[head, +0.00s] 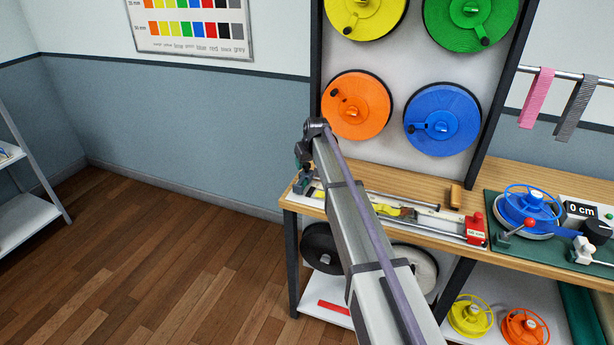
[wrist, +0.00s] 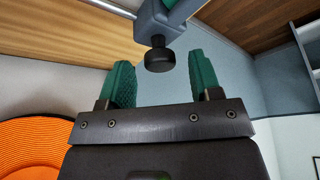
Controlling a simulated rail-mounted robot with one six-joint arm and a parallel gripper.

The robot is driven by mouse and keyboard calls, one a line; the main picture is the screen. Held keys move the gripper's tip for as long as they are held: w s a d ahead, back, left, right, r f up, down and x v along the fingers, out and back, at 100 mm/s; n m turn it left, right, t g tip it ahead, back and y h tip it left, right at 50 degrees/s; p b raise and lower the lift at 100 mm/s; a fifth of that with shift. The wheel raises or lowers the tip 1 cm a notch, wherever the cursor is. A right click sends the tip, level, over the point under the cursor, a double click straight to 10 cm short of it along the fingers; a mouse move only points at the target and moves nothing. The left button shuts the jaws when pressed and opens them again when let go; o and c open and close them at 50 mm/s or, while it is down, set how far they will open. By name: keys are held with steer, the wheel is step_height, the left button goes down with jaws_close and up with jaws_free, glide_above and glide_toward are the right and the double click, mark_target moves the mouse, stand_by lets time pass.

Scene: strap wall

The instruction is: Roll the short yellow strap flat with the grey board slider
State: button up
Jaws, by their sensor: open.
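My gripper (wrist: 161,66) is open, its two green fingers apart on either side of a black knob (wrist: 159,58) in the wrist view. The knob is on a blue-grey block, which looks like the grey board slider (wrist: 160,18); the fingers do not visibly touch it. In the head view my gripper (head: 302,158) is at the left end of the bench, over the left end of the measuring board (head: 440,217). The short yellow strap (head: 388,211) lies on the board, partly hidden by my arm. Whether it lies flat is too small to tell.
A red block (head: 475,229) stands at the board's right end, and a small wooden block (head: 455,196) behind it. A green winding station (head: 540,243) is on the right. Orange (head: 357,104) and blue (head: 441,120) reels hang behind. Floor on the left is clear.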

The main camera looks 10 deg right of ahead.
steer(key=shift+w+f, duration=0.2)
steer(key=shift+f, duration=0.35)
steer(key=shift+r, duration=0.15)
steer(key=shift+c, duration=0.2)
jaws_close()
